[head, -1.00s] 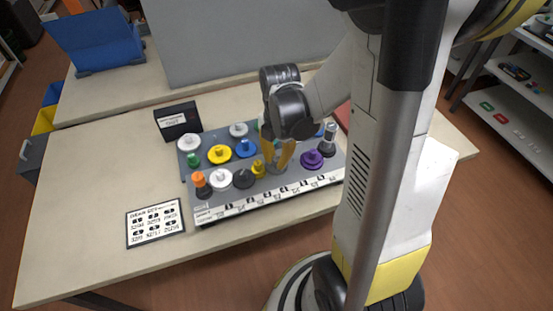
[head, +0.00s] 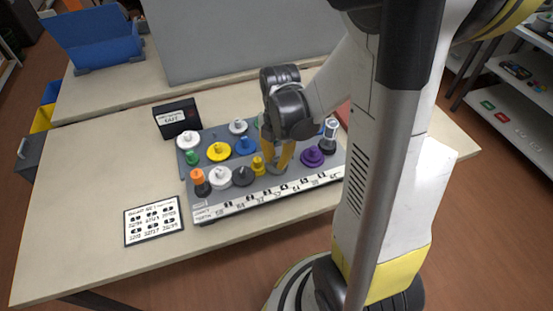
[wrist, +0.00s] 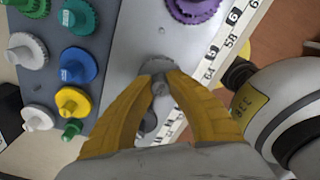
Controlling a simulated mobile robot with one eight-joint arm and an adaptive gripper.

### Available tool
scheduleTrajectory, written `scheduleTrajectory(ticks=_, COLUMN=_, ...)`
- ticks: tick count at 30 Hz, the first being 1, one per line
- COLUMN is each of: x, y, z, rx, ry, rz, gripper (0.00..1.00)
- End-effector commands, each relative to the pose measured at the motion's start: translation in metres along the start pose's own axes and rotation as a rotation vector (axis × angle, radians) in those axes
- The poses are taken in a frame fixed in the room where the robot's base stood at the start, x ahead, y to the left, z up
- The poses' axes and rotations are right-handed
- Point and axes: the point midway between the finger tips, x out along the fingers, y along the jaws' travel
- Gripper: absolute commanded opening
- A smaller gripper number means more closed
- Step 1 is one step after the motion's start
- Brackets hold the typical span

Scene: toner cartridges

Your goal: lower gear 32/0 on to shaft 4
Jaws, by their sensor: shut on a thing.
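My gripper (head: 277,168) is over the front row of the grey board (head: 322,172), with its yellow fingers pointing down. In the wrist view the fingertips (wrist: 160,84) are shut on the hub of a grey gear (wrist: 156,66). Part of the gear's toothed disc shows beyond the fingertips, low over the board. The number on the gear cannot be read. The shaft below it is hidden by the gear and fingers, so I cannot tell whether the gear is around it. A purple gear (head: 312,156) stands to the right in the head view.
Blue (head: 245,146) and large yellow (head: 218,150) gears stand behind. A white label strip (head: 252,201) runs along the board's front. A printed card (head: 153,221) lies left.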

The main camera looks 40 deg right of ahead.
Motion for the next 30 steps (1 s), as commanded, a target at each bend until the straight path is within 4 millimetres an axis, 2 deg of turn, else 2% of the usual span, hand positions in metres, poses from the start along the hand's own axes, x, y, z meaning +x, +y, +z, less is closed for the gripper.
scheduleTrajectory(ticks=11, x=0.005, y=0.0, z=0.0, rx=0.0, ry=0.0, rz=0.0, gripper=0.0)
scheduleTrajectory(ticks=12, x=0.004, y=0.0, z=0.0, rx=0.0, ry=0.0, rz=0.0, gripper=0.25)
scheduleTrajectory(ticks=13, x=0.004, y=0.0, z=0.0, rx=0.0, ry=0.0, rz=0.0, gripper=0.34)
scheduleTrajectory(ticks=14, x=0.004, y=0.0, z=0.0, rx=0.0, ry=0.0, rz=0.0, gripper=0.39)
scheduleTrajectory(ticks=24, x=0.002, y=0.0, z=0.0, rx=0.0, ry=0.0, rz=0.0, gripper=0.39)
scheduleTrajectory(ticks=26, x=-0.004, y=0.0, z=0.0, rx=0.0, ry=0.0, rz=0.0, gripper=0.39)
scheduleTrajectory(ticks=30, x=-0.027, y=0.0, z=0.0, rx=0.0, ry=0.0, rz=0.0, gripper=0.39)
